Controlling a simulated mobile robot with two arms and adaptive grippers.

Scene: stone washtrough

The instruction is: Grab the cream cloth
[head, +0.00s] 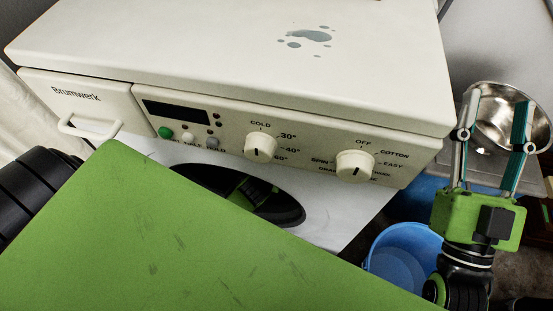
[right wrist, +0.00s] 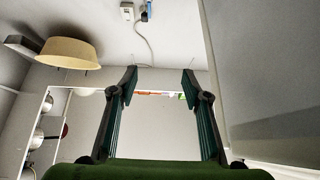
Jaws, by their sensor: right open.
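A pale cream, draped fabric (head: 28,125) hangs at the left edge of the head view, beside the washing machine. I cannot tell whether it is the cream cloth or a curtain, and no other cloth shows. My right gripper (head: 497,102) is at the right of the head view, fingers pointing up, open and empty. In the right wrist view its two fingers (right wrist: 159,76) stand apart with nothing between them. It is far from the fabric, across the machine. My left gripper is out of view.
A cream washing machine (head: 225,50) with a grey wet patch (head: 309,36) on top fills the middle. A metal bowl (head: 490,92) is behind my right gripper. A blue bucket (head: 405,240) stands below.

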